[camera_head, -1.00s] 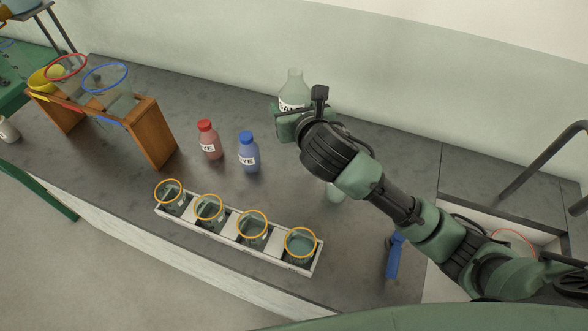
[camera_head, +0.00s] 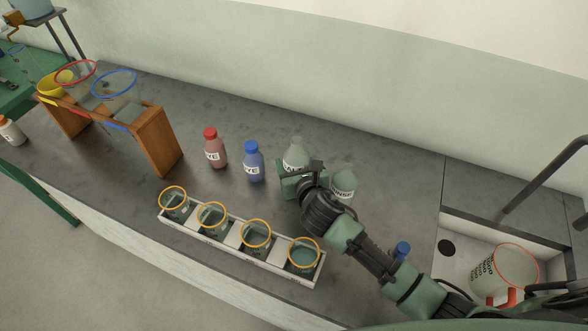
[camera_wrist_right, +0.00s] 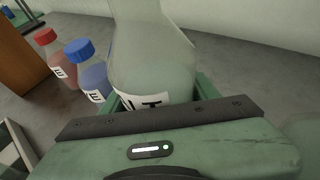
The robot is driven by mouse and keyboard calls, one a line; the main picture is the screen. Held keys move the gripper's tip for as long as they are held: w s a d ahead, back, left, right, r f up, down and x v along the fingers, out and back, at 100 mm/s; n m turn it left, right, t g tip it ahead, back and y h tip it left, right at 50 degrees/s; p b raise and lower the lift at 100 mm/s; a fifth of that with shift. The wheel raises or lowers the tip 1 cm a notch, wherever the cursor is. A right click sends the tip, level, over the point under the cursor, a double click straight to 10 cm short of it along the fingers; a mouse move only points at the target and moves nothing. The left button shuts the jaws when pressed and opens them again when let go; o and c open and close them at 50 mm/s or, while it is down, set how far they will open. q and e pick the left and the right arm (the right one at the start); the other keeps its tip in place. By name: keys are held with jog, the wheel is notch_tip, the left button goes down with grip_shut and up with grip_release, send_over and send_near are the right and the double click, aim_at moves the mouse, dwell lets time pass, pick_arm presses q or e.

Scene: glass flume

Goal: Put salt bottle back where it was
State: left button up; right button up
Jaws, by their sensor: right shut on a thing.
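The salt bottle (camera_head: 296,152) is clear pale-green glass with a white label, upright beside the blue dye bottle. My right gripper (camera_head: 297,176) is shut around its lower body. In the right wrist view the salt bottle (camera_wrist_right: 150,55) stands between the green jaws, with part of its label showing. Its base is hidden by the gripper, so I cannot tell whether it touches the bench (camera_head: 370,150). My left gripper is not in view.
A red dye bottle (camera_head: 214,150) and blue dye bottle (camera_head: 253,163) stand left of the gripper; a rinse bottle (camera_head: 344,183) stands close on its right. A white rack (camera_head: 236,246) with several orange-rimmed beakers lies in front. A sink (camera_head: 455,225) is at right.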

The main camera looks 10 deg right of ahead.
jog(key=shift+f, duration=1.45)
jog(key=shift+f, duration=0.2)
jog(key=o, duration=1.4)
jog(key=shift+r, duration=0.1)
jog(key=shift+s+r, duration=0.1)
jog(key=shift+r, duration=0.05)
jog(key=a+v, duration=0.1)
jog(key=v, duration=1)
jog(key=shift+s+d+b, duration=0.35)
jog(key=shift+d+b, duration=0.1)
jog(key=shift+d, duration=0.05)
jog(key=shift+r, duration=0.1)
